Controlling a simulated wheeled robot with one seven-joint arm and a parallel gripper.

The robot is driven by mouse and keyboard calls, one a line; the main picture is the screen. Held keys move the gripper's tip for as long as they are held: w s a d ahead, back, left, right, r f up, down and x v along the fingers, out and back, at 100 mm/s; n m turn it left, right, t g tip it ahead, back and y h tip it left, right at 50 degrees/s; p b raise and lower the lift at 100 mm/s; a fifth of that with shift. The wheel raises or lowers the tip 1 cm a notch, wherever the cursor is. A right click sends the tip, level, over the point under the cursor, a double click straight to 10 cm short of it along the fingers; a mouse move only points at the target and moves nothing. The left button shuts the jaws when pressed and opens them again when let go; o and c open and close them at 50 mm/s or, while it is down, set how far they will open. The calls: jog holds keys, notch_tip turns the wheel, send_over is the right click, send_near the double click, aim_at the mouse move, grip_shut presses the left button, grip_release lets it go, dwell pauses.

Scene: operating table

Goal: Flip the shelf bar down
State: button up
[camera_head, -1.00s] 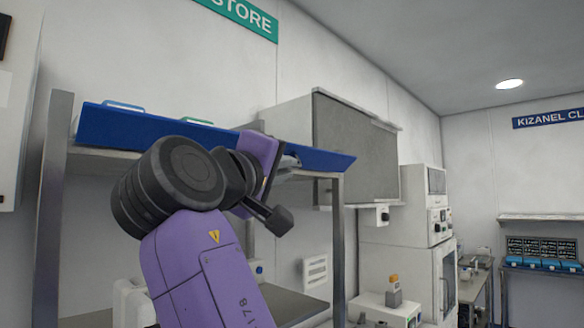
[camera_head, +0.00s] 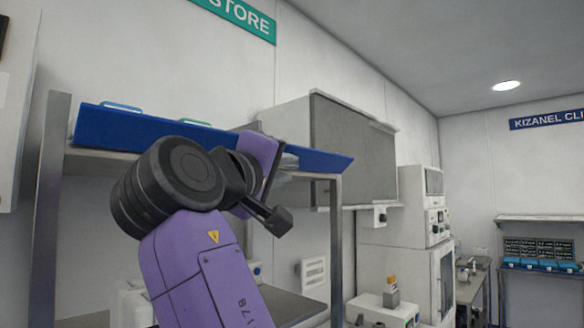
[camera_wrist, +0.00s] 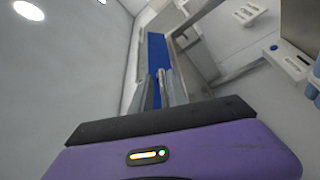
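The shelf bar is a long blue bar (camera_head: 322,160) along the front upper edge of a metal-framed shelf, tilted with its face outward. My gripper (camera_head: 287,163) is at the bar's right part, largely hidden behind my own wrist in the head view. In the wrist view, the blue bar (camera_wrist: 157,46) runs away beyond the fingertips. My grey fingers (camera_wrist: 161,88) stand apart with a narrow gap, and a thin pale strip shows between them. I cannot tell whether they touch the bar.
A grey-fronted wall cabinet (camera_head: 352,150) stands close to the right of the shelf. The shelf's metal posts (camera_head: 336,245) rise at both ends. A lower shelf board (camera_head: 290,305) lies beneath. White equipment (camera_head: 420,215) stands farther right.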

jog(key=s+f+b, duration=0.1)
jog(key=s+b, duration=0.1)
jog(key=s, duration=0.6)
jog(key=shift+s+a+f, duration=0.15)
jog(key=shift+s+a, duration=0.15)
jog(key=shift+a, duration=0.05)
jog(key=shift+o, duration=0.4)
